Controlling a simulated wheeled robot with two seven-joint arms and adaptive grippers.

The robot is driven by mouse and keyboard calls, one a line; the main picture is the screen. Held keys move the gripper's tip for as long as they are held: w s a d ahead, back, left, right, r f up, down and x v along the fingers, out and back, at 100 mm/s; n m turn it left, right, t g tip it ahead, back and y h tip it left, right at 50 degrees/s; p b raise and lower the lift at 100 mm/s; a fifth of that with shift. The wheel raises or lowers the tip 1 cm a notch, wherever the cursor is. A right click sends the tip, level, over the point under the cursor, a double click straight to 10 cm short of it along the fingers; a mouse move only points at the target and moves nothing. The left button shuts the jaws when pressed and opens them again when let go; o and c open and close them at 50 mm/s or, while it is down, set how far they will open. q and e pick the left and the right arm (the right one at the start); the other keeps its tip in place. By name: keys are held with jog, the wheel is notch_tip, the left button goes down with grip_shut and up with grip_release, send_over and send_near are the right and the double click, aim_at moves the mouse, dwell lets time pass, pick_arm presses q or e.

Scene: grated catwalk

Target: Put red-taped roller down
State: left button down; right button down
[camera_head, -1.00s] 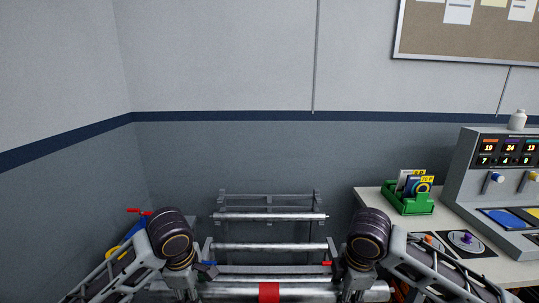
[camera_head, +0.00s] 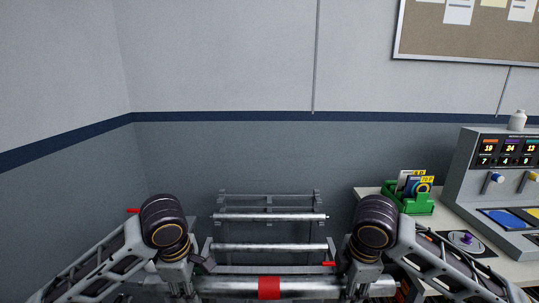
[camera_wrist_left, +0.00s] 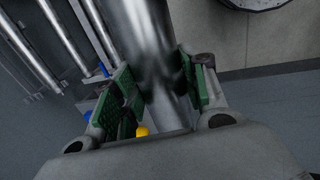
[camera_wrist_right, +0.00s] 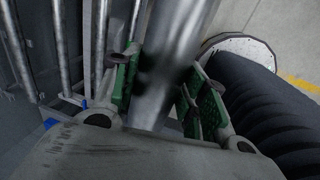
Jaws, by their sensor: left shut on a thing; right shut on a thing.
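The red-taped roller is a shiny metal cylinder with a red band (camera_head: 269,288) around its middle. It lies level across the bottom of the head view, in front of the rack. My left gripper (camera_head: 185,289) is shut on its left part, and my right gripper (camera_head: 358,289) is shut on its right part. In the left wrist view the roller (camera_wrist_left: 148,40) runs between green finger pads. In the right wrist view the roller (camera_wrist_right: 178,35) also passes between green pads. I cannot tell whether anything supports it from below.
A grey rack with thinner metal rollers (camera_head: 270,247) stands behind, against the wall. A table at right holds a green bin (camera_head: 408,203) and a control console (camera_head: 497,180). A small red handle (camera_head: 329,264) shows beside my right gripper. A wall closes the left side.

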pick_arm(q)
jog(key=shift+s+r, duration=0.15)
jog(key=shift+r, duration=0.2)
pick_arm(e)
jog(key=shift+s+a+r, duration=0.15)
jog(key=shift+r, duration=0.3)
pick_arm(q)
jog(key=shift+r, duration=0.1)
pick_arm(e)
jog(key=shift+r, duration=0.1)
